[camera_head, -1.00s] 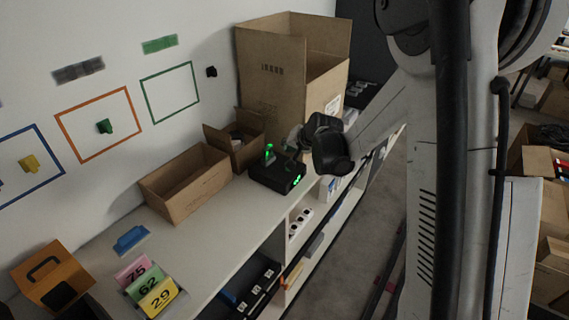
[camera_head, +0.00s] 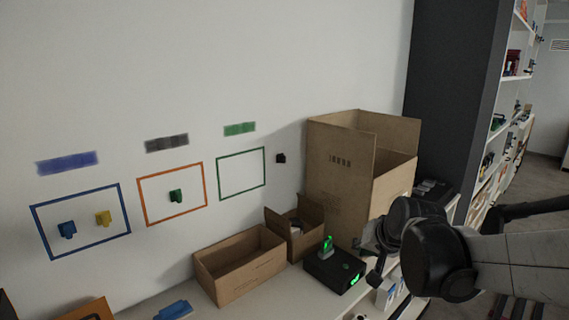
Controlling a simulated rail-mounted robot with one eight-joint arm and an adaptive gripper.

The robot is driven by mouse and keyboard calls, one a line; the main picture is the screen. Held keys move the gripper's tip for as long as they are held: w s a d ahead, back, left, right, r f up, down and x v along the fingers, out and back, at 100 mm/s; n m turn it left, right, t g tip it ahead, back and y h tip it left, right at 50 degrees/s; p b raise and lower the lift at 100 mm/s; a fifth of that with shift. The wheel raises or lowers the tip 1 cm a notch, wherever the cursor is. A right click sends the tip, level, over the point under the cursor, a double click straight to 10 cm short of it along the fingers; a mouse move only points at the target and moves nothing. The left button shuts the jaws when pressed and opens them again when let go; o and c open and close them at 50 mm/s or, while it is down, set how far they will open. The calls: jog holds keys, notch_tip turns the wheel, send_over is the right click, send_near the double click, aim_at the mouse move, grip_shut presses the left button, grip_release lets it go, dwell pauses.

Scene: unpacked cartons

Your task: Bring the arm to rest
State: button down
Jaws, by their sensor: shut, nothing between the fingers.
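My arm comes in from the right edge, with its dark round wrist joints in front of the large carton's lower right. My gripper (camera_head: 372,262) shows as a small dark shape at the wrist's left, just right of the black device with green lights (camera_head: 335,270). It looks shut, and I see nothing held in it. Its fingertips are small and partly hidden by the wrist. I cannot tell whether it touches the device or the carton behind it.
A large open carton (camera_head: 340,165), a small open carton (camera_head: 296,228) and a long open box (camera_head: 240,265) stand on the white counter (camera_head: 215,308). A blue item (camera_head: 173,310) lies in front. Coloured frames with hooks are on the wall. Shelves (camera_head: 497,140) stand at the far right.

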jog(key=s+d+f+n+h+b, duration=0.1)
jog(key=s+f+n+b, duration=0.2)
jog(key=s, duration=2)
jog(key=shift+g+h+b, duration=0.3)
jog(key=shift+g+b, duration=0.1)
jog(key=shift+b, duration=0.25)
